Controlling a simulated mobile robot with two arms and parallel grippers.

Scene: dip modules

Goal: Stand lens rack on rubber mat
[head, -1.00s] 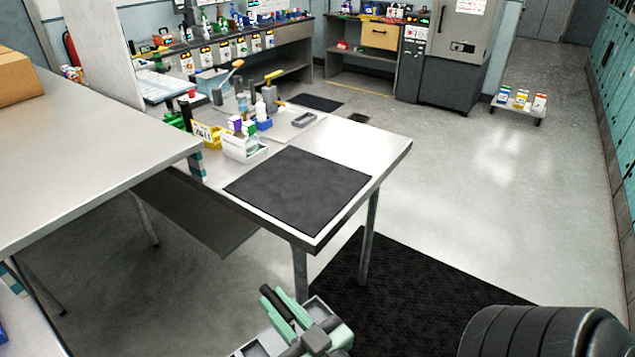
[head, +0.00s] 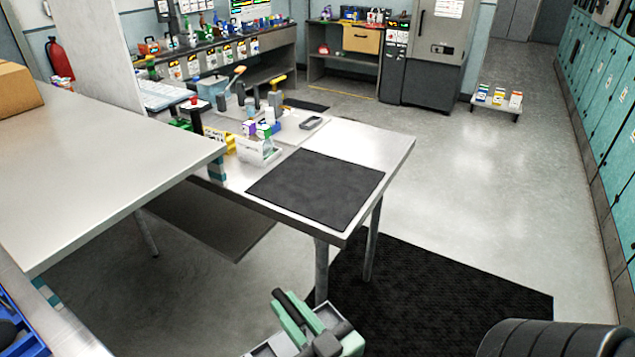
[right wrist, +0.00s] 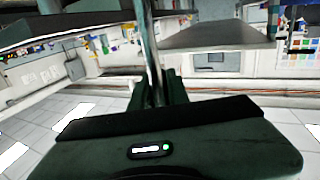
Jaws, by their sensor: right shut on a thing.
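The black rubber mat (head: 318,188) lies flat and bare on the front end of the light-topped table. My right gripper (head: 308,328), with mint-green and dark grey parts, is at the bottom edge of the head view. It is shut on a grey tray-like piece with raised walls, seemingly the lens rack (head: 263,349), mostly cut off by the frame. Gripper and rack are in front of the table, apart from the mat. In the right wrist view the dark gripper body (right wrist: 165,140) shows, with a thin grey upright between the fingers. My left gripper is not in view.
A white box of bottles (head: 258,150), a grey dish (head: 311,122) and several tools stand behind the mat. Another grey table (head: 90,160) is at the left. A black floor mat (head: 450,290) lies beside the table legs. Open floor extends to the right.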

